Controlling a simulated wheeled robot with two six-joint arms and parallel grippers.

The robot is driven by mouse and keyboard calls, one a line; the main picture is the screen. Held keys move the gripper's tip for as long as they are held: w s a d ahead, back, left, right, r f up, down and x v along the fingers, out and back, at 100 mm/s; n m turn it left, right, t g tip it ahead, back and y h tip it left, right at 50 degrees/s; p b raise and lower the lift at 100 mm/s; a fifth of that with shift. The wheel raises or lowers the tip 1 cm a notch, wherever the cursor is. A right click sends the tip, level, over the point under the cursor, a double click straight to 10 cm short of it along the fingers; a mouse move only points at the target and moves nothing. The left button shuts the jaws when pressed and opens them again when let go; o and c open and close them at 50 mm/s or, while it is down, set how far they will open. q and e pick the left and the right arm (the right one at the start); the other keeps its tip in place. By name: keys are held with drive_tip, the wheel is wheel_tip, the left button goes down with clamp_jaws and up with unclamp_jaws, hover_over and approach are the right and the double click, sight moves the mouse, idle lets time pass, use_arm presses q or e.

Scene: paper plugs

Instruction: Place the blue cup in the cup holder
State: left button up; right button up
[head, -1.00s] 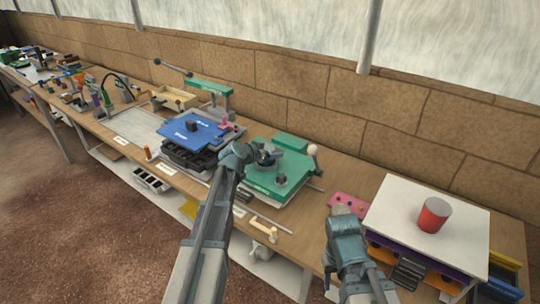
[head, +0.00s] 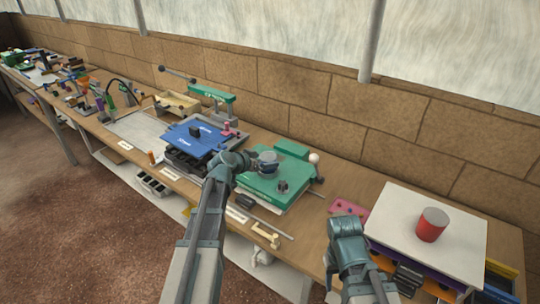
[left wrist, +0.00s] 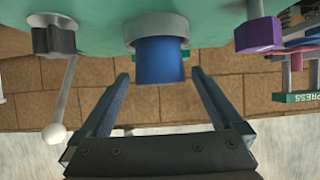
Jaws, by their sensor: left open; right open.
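The blue cup (left wrist: 160,62) shows in the left wrist view with a pale grey ring (left wrist: 157,27) around one end, against the green surface. In the head view the grey-rimmed, dark blue piece (head: 268,163) stands on the green plate (head: 270,188). I cannot tell how deep the cup sits in the ring. My left gripper (head: 248,158) is just left of it; in the left wrist view its open fingers (left wrist: 160,76) point at the cup, which lies beyond and between the tips. My right gripper (head: 346,214) is open and empty at the front of the bench.
A red cup (head: 432,225) stands on a white board (head: 405,205) at right. A pink plate (head: 347,206) lies beside it. A blue press (head: 197,134) stands left of the green plate. A black knob (left wrist: 53,38) and purple piece (left wrist: 259,35) flank the cup.

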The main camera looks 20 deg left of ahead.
use_arm(q)
drive_tip(key=p+v, duration=0.2)
drive_tip(key=v, duration=0.4)
use_arm(e)
wheel_tip(320, 180, up, 3)
drive_tip(key=shift+f, duration=0.1)
